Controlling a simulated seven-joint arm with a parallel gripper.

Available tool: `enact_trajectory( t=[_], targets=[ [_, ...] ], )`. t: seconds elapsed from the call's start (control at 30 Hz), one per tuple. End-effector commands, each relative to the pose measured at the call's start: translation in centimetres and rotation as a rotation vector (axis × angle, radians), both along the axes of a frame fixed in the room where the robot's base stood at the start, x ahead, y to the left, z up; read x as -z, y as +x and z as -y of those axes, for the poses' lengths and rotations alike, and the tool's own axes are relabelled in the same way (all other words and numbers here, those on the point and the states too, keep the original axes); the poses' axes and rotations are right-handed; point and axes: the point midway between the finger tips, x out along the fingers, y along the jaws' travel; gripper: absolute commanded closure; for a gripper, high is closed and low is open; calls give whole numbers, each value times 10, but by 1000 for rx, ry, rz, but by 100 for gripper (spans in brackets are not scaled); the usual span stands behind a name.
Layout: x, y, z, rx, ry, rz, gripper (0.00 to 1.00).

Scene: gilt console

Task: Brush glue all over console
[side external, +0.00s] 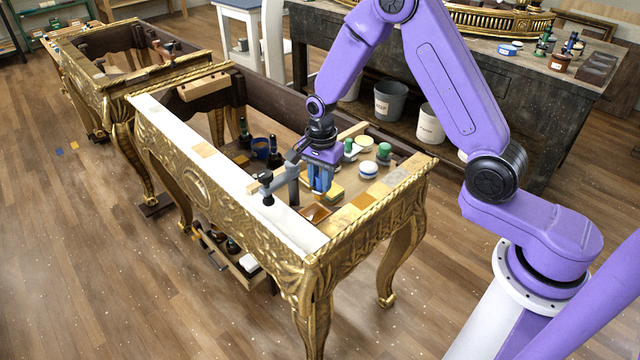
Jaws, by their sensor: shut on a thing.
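The gilt console (205,190) stands in the middle of the side external view, with carved gold sides and curved legs. A long white strip (228,177) runs along its near top rail, and its right-hand rail has patches of tan and gold. My gripper (320,182) points down over the right part of the console's open inside. It is shut on a small, slim thing with a brownish lower end, probably the brush; the fingers hide most of it. I cannot tell whether its tip touches a surface. No glue can be clearly identified.
Jars (368,170), bottles (275,153) and flat blocks crowd the console's inside around my gripper. A grey clamp-like piece (282,182) is just left of it. A dark workbench (475,75) stands behind, buckets beneath. Another gilt console (110,90) stands left. The front floor is clear.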

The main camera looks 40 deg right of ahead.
Motion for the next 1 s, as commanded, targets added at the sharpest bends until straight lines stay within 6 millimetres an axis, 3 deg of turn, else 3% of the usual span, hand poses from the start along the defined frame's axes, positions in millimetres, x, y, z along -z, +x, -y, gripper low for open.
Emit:
enact_trajectory(
  t=[0.7, 1.0],
  targets=[
    [-43, 1, 0, 0, 1, 3, 100],
    [-46, 0, 0, 0, 0, 1, 100]
  ],
)
